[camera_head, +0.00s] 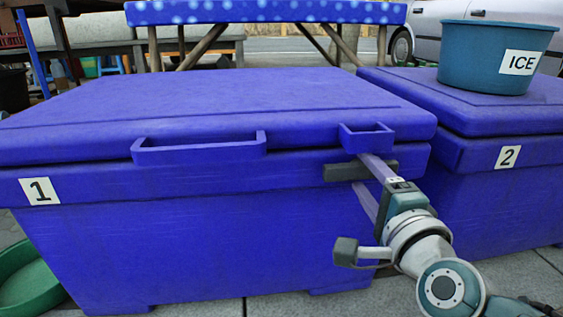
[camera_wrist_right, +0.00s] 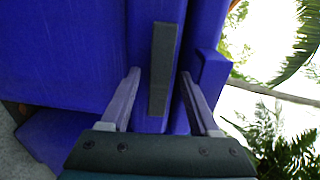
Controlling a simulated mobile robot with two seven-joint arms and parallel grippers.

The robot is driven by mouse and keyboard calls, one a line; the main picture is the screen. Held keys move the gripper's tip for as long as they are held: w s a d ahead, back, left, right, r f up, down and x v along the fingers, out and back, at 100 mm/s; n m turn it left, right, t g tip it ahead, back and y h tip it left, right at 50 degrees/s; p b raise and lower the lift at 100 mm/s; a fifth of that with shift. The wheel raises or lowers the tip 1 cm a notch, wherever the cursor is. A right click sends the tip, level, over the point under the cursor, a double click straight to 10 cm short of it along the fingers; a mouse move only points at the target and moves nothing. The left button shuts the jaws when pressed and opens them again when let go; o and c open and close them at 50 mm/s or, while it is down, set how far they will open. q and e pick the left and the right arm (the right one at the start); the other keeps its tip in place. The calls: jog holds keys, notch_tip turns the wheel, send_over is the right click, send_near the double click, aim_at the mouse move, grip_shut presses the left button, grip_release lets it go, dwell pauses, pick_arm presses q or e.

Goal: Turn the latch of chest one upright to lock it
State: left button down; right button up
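Chest one (camera_head: 200,235) is a blue box with a closed lid (camera_head: 200,105) and a label "1". Its latch (camera_head: 342,172) is a dark grey bar lying level on the front, just below a blue bracket (camera_head: 366,138) on the lid edge. My right gripper (camera_head: 361,172) is at the front of the chest, with one finger above the bar and one below. In the right wrist view, the latch (camera_wrist_right: 163,65) lies between the two open fingers of the gripper (camera_wrist_right: 160,72), with a gap visible on each side. My left gripper is not in view.
Chest two (camera_head: 500,205) stands close at the right, with a teal ICE tub (camera_head: 480,58) on its lid. A blue lid handle (camera_head: 198,150) juts out left of the latch. A green basin (camera_head: 30,285) lies at the lower left. A spotted table (camera_head: 265,12) stands behind.

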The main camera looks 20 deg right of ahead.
grip_shut()
jog(key=shift+n, duration=0.3)
dwell(0.4)
jog(key=n+p, duration=0.1)
jog(key=n, duration=0.1)
jog(key=shift+r+n+p, duration=0.1)
jog(key=shift+n+p, duration=0.2)
jog(key=shift+p, duration=0.05)
jog(key=n+p, duration=0.2)
jog(key=n, duration=0.3)
jog(key=n+p, duration=0.1)
jog(key=n, duration=0.8)
jog(key=shift+n, duration=0.3)
